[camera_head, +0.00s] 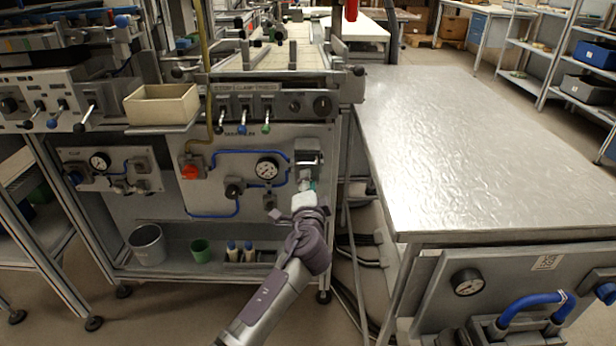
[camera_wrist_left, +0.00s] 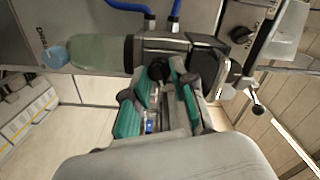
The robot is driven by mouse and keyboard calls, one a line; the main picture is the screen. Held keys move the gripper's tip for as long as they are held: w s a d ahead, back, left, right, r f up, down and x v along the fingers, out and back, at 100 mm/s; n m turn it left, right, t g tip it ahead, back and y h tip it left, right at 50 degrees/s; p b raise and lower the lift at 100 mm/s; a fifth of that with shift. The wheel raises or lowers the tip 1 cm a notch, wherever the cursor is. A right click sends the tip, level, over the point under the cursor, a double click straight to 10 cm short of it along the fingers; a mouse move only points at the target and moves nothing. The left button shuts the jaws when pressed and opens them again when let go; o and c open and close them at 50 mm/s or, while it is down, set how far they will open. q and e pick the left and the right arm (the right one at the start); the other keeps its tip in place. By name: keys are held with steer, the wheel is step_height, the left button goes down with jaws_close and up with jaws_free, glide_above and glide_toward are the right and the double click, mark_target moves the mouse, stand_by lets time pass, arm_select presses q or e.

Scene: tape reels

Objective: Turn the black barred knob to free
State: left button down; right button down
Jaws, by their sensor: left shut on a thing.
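My left gripper (camera_head: 308,190) reaches up to the right part of the machine's front panel. In the left wrist view its teal-padded fingers (camera_wrist_left: 160,92) are closed around a small black knob (camera_wrist_left: 158,70) on the air unit. The fingers cover most of this knob, so its bar and setting cannot be read. The air unit has a clear greenish bowl (camera_wrist_left: 100,54) with a blue end piece and a grey metal body (camera_wrist_left: 165,45). Another black knob (camera_wrist_left: 241,34) sits apart on a pale plate. My right gripper is not in view.
Blue hoses (camera_head: 215,215), a gauge (camera_head: 267,168) and a red knob (camera_head: 190,172) are on the panel left of the gripper. Small levers (camera_head: 242,128) stand above it. A bare metal table (camera_head: 460,140) is at the right. A lever (camera_wrist_left: 258,108) juts out near the fingers.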

arm_select(q)
steer(key=shift+m+p, duration=1.05)
steer(key=shift+m, duration=1.25)
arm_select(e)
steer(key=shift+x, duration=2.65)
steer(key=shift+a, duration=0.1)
arm_select(q)
steer(key=c, duration=1)
jaws_free()
steer(key=shift+d, duration=0.1)
steer(key=shift+o, duration=0.2)
steer(key=s, duration=1.2)
